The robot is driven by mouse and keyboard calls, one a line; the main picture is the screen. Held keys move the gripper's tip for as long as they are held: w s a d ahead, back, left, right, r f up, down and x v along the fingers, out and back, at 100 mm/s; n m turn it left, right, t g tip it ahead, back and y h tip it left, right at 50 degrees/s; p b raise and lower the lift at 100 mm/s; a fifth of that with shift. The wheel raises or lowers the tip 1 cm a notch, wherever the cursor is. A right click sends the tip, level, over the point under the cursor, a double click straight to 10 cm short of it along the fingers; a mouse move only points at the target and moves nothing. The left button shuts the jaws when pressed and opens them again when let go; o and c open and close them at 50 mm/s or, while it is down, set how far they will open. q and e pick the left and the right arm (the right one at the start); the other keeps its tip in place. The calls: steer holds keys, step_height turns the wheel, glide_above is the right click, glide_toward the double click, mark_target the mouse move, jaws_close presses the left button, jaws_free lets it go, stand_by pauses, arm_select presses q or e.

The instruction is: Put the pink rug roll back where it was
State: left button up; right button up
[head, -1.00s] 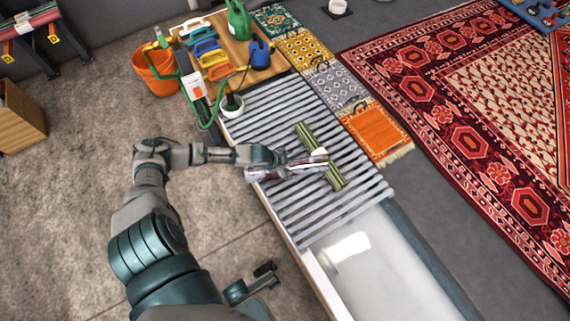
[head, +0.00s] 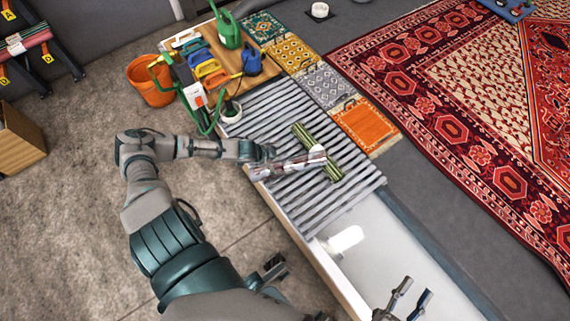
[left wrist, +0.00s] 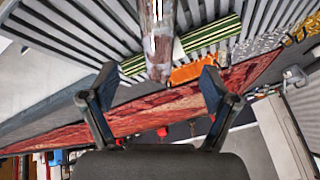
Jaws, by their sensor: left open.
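A pale pinkish roll with dark red patches (head: 292,165) lies across a green striped roll (head: 317,152) on the slatted grate (head: 290,115). I take it for the pink rug roll, though its colour is hard to judge. My left gripper (head: 268,153) is open beside its near left part. In the left wrist view the pale roll (left wrist: 158,40) points between the spread fingertips (left wrist: 154,88), with no finger visibly closed on it. The green roll (left wrist: 190,43) lies behind it. My right gripper (head: 416,287) is open and empty over the white basin, low in the head view.
A rack (head: 30,55) with red-pink rolls and lettered tags stands upper left. A wooden board (head: 240,72) with brushes and bottles is beyond the grate, next to an orange bucket (head: 152,88). Small rugs (head: 367,123) and a large red rug (head: 450,130) lie right.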

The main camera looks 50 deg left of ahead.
arm_select(q)
steer(key=s+d+r+t+h, duration=0.1)
steer(key=d+r+t+h, duration=0.2)
steer(key=d, duration=1.1)
steer(key=s+d+r+t+h, duration=0.2)
steer(key=d+r+h, duration=0.15)
steer(key=d, duration=1.05)
steer(key=s+d+r+n+t+h, duration=0.15)
steer(key=d+r+t, duration=0.35)
steer(key=r, duration=0.7)
steer(key=s+a+r+n+t+y, duration=0.1)
steer(key=r+t, duration=0.1)
steer(key=r, duration=0.3)
steer(key=s+a+r+n+t+y, duration=0.1)
steer(key=a+r+n+t+y, duration=0.1)
steer(key=r, duration=0.3)
steer(key=shift+s+a+r+t+y, duration=0.2)
steer(key=shift+r+t+y, duration=0.15)
steer(key=shift+t, duration=0.45)
steer(key=shift+n, duration=0.25)
steer(key=shift+d, duration=0.15)
